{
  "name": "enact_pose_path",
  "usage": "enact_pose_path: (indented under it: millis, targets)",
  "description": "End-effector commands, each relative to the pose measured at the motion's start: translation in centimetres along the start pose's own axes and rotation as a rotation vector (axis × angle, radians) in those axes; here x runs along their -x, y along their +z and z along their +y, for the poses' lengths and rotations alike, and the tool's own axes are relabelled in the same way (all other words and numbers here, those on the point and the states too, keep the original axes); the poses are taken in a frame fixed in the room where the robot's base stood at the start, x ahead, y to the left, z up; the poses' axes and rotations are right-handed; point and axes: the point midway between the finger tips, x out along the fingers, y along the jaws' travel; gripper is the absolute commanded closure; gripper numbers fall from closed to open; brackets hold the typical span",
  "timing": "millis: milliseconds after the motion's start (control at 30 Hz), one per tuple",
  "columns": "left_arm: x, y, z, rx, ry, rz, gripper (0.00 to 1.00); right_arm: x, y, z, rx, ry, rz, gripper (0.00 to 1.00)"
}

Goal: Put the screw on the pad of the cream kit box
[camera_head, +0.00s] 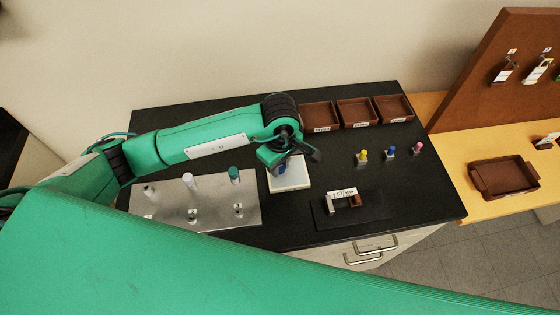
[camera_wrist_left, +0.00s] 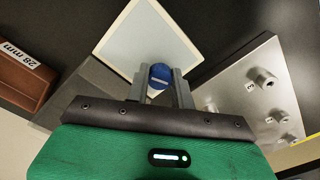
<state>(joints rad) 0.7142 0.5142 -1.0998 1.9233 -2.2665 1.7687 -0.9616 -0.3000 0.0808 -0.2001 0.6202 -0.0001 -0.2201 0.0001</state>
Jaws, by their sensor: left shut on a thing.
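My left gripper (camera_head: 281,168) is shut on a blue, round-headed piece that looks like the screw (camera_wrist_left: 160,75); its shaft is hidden. In the left wrist view, the gripper's fingers (camera_wrist_left: 163,88) stand on both sides of the blue head. The cream kit box (camera_head: 297,184) lies on the black bench, with a pale square pad (camera_wrist_left: 146,36) inside its rim. I cannot tell whether the screw touches the pad. My right gripper is not in view.
A metal plate (camera_head: 168,212) with posts, including a white one (camera_head: 190,182) and a green-topped one (camera_head: 235,175), is left of the box. Brown trays (camera_head: 356,113) line the back.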

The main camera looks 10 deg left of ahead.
Motion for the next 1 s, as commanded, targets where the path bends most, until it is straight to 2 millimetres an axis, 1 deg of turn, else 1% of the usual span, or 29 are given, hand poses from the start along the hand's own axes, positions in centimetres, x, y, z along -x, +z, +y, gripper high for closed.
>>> enact_pose_path:
  millis: [167, 367, 400, 467, 500, 767, 900, 933, 1000]
  targets:
    - [0.0, 0.0, 0.1, -0.001, 0.002, 0.000, 1.00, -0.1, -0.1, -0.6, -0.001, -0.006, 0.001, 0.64]
    - [-0.5, 0.0, 0.1, -0.001, 0.002, 0.000, 1.00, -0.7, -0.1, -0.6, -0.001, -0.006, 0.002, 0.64]
    - [-0.2, 0.0, 0.1, -0.001, 0.002, 0.000, 0.69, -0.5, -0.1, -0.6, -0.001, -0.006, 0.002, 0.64]
    - [-0.2, 0.0, 0.1, -0.001, 0.002, 0.000, 0.57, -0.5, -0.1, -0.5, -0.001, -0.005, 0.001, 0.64]
    - [-0.2, 0.0, 0.1, -0.001, 0.002, 0.000, 0.55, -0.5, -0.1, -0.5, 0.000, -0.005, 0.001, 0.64]
    - [-0.2, 0.0, 0.1, -0.001, 0.002, 0.000, 0.55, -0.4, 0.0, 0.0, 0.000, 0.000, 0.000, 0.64]
    - [0.3, 0.0, 0.0, -0.001, 0.002, -0.001, 0.55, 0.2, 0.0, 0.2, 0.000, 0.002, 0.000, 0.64]
    - [0.5, 0.0, 0.1, -0.001, 0.005, 0.000, 0.55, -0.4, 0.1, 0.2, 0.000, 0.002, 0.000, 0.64]
    - [1.5, 0.0, 0.2, -0.003, 0.007, 0.001, 0.55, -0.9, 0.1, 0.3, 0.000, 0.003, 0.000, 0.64]
